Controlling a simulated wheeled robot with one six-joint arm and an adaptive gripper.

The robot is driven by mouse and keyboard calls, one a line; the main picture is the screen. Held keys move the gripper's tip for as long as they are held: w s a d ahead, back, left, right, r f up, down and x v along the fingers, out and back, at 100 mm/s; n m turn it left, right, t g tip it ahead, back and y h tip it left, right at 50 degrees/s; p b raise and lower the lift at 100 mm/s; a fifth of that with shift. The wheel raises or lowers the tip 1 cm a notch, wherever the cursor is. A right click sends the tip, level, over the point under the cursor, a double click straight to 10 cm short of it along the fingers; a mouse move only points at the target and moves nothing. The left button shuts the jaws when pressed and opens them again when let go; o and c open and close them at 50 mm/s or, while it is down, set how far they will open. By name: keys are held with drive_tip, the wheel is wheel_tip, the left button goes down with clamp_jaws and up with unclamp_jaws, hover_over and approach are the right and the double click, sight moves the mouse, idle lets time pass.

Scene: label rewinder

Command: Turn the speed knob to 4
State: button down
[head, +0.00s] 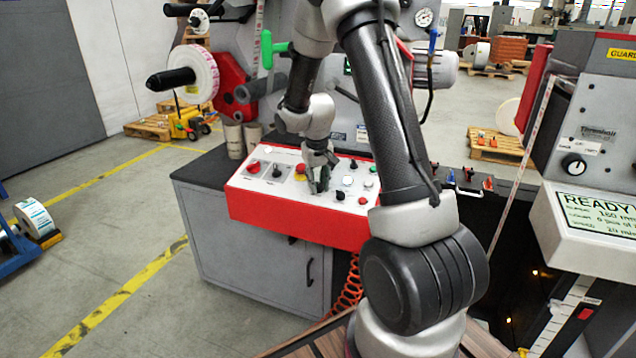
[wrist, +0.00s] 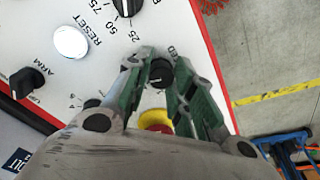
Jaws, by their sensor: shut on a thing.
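In the wrist view a small black knob (wrist: 160,76) with a pale pointer mark sits between the green fingers of my gripper (wrist: 163,66). The fingers touch it from both sides. Lettering ending in "ED" shows beside it, partly covered by the fingers, so its dial numbers and setting cannot be read. In the head view my gripper (head: 319,182) points down onto the white face of the red control panel (head: 285,220). It hides the held knob there.
In the wrist view, a black ARM knob (wrist: 27,82), a white RESET button (wrist: 71,42), a black knob marked 25, 50, 75 (wrist: 127,5) and a red-and-yellow button (wrist: 155,120) surround the gripper. The panel stands on a grey cabinet (head: 250,258).

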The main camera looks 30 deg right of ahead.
drive_tip(key=m, duration=0.4)
drive_tip(key=shift+m+t, duration=0.3)
drive_tip(key=shift+m, duration=1.5)
drive_tip(key=c, duration=1.2)
unclamp_jaws()
drive_tip(key=shift+s, duration=0.1)
drive_tip(key=v, duration=1.2)
